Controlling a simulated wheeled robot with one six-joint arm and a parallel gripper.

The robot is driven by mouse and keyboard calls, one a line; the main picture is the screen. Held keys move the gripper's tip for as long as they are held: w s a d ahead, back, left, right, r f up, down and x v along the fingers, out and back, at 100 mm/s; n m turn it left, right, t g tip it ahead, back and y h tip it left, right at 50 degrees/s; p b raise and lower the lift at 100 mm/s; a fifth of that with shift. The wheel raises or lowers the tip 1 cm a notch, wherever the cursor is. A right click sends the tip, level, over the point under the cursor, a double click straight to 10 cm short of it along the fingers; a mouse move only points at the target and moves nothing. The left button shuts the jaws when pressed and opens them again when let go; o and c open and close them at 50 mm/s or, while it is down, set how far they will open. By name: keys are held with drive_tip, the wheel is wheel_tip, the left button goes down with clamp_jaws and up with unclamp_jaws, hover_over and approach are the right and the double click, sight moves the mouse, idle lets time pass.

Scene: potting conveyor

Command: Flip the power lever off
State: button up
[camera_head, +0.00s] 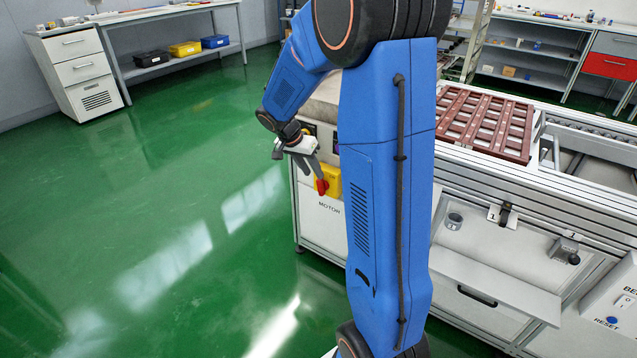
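A yellow switch box (331,179) with a red handle (321,187) is on the left end of the white conveyor cabinet, above the label MOTOR. No label reading "power" is legible, so I cannot tell for sure whether this handle is the power lever. My gripper (311,172) points downward just above and left of the red handle, close to the box. Its grey fingers overlap the box's edge in the picture; contact is unclear. Nothing shows in it, and its opening is too small to judge. My blue arm hides part of the cabinet right of the box.
A brown slatted tray (487,122) lies on the conveyor. The cabinet front has a black lever (505,212) labelled 1, a grey lever box (566,248), a drawer (495,296) and a blue RESET button (612,320). Green floor (150,230) is clear at left.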

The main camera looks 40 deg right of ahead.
sight(318, 181)
drive_tip(key=x, duration=0.6)
drive_tip(key=shift+d+f, duration=0.2)
drive_tip(key=shift+f, duration=0.15)
